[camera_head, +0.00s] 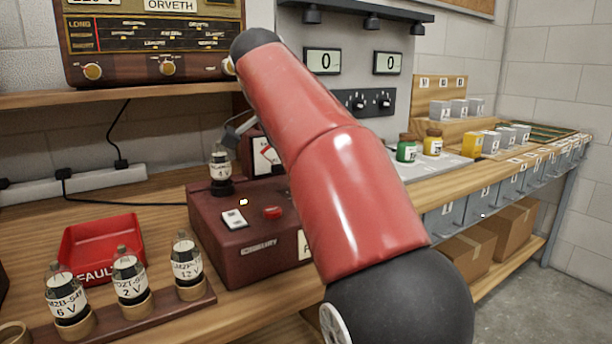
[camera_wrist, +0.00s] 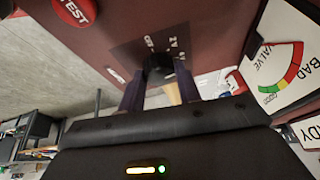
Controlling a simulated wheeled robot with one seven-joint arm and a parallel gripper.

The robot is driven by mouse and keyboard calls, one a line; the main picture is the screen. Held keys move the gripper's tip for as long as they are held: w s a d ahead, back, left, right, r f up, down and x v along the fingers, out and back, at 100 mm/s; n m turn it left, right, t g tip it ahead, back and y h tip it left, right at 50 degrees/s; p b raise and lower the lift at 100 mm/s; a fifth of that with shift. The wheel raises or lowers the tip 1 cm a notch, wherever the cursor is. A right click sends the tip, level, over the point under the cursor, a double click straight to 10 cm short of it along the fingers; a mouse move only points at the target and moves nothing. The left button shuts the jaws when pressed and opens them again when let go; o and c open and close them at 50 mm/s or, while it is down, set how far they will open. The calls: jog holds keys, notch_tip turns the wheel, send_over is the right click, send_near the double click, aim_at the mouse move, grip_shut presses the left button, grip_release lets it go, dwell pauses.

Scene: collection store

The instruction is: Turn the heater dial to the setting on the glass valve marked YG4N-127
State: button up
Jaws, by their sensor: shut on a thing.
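A dark red tester box (camera_head: 240,250) stands on the bench. A glass valve with a black base (camera_head: 220,172) stands upright in its top; its label reads 4 V, with the code too small to read. Three valves stand in a wooden rack at front left, marked 6 V (camera_head: 66,300), 2 V (camera_head: 129,280) and 12 V (camera_head: 187,262). In the wrist view my gripper (camera_wrist: 160,80) is shut on a black dial knob (camera_wrist: 157,66) on the box's panel. White marks surround the knob, but its pointer is unclear. My arm hides the gripper in the head view.
A red TEST button (camera_wrist: 75,10) and a BAD-scale meter (camera_wrist: 280,68) lie near the knob. A red FAULT tray (camera_head: 100,240) sits behind the rack. Green (camera_head: 406,150) and yellow (camera_head: 432,143) jars stand to the right.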

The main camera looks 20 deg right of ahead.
jog(key=shift+m+g, duration=0.3)
jog(key=shift+m, duration=0.2)
jog(key=o, duration=1)
jog(key=shift+c, duration=0.2)
